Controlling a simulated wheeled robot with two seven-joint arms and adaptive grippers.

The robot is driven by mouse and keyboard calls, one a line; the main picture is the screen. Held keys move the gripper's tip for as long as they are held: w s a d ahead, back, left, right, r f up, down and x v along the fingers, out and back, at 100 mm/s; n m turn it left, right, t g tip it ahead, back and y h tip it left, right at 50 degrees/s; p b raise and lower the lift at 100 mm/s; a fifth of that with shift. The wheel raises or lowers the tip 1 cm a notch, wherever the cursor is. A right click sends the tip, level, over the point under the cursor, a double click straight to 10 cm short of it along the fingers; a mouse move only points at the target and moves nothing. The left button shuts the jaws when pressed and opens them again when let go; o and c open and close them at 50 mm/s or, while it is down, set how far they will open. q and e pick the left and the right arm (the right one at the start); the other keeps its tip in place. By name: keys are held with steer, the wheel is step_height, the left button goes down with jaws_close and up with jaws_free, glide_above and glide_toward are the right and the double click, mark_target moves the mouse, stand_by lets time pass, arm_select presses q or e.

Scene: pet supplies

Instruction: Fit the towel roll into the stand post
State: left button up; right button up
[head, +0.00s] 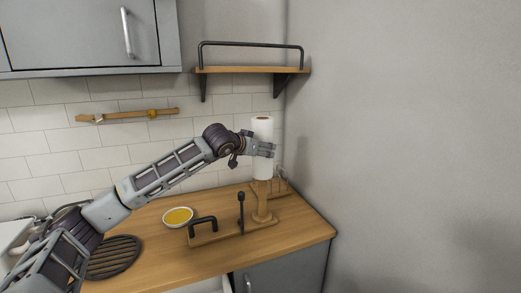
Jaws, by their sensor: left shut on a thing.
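The white towel roll (262,131) is upright above the right back part of the wooden counter. My left gripper (266,149) reaches in from the left and is shut on the roll around its middle, hiding part of it. A wooden post (262,200) with a wider foot stands below the roll. The roll's lower end overlaps or meets the post's top in this view; I cannot tell whether the post is inside the roll. A black upright rod (241,212) stands to the left on a wooden base (233,233). My right gripper is out of view.
A black handle (203,221) rises from the wooden base's left end. A bowl with yellow contents (178,216) and a dark round slatted mat (112,257) lie left. A wire rack (283,181) is behind the post. A wall shelf (250,69) hangs above, and the right wall is close.

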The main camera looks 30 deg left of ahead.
mark_target(257, 158)
arm_select(q)
steer(key=shift+f, duration=0.25)
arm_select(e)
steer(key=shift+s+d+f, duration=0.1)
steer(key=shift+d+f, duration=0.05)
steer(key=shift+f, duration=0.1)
arm_select(q)
steer(key=shift+f+b, duration=0.3)
steer(key=shift+b, duration=0.1)
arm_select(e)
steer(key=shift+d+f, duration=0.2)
arm_select(q)
steer(key=shift+f, duration=0.1)
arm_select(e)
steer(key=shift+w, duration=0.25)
arm_select(q)
steer(key=shift+f+b, duration=0.4)
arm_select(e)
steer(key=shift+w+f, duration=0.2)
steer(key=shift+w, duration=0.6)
arm_select(q)
steer(key=shift+f+b, duration=0.4)
steer(key=shift+f, duration=0.1)
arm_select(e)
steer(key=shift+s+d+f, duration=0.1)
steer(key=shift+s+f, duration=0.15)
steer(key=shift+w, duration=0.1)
